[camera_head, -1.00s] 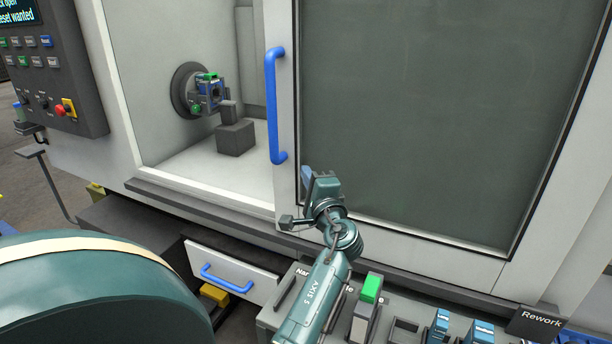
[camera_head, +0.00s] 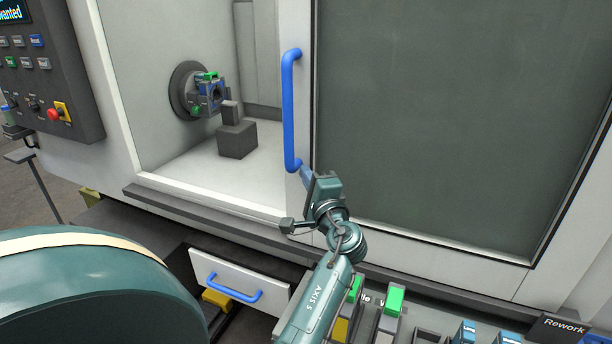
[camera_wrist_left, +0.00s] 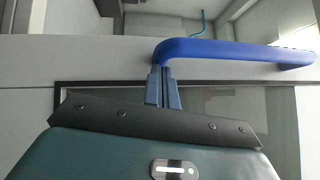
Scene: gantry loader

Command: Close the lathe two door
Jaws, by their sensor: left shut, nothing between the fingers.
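The lathe door (camera_head: 450,110) is a pale frame with a large dark window. It stands open, over to the right of the opening. Its vertical blue handle (camera_head: 289,110) is on the door's left edge and runs across the left wrist view (camera_wrist_left: 235,51). My left gripper (camera_head: 306,177) is shut and empty at the lower end of the handle, slightly to its right. In the left wrist view its closed fingertips (camera_wrist_left: 163,72) lie close against the handle's near end; I cannot tell whether they touch. My right gripper is in neither view.
The opening shows a chuck (camera_head: 196,92) and a grey block (camera_head: 237,140) inside. A control panel (camera_head: 45,75) is at left. Below are a drawer with a blue handle (camera_head: 234,290), upright green-topped items (camera_head: 393,300) and a Rework sign (camera_head: 560,328).

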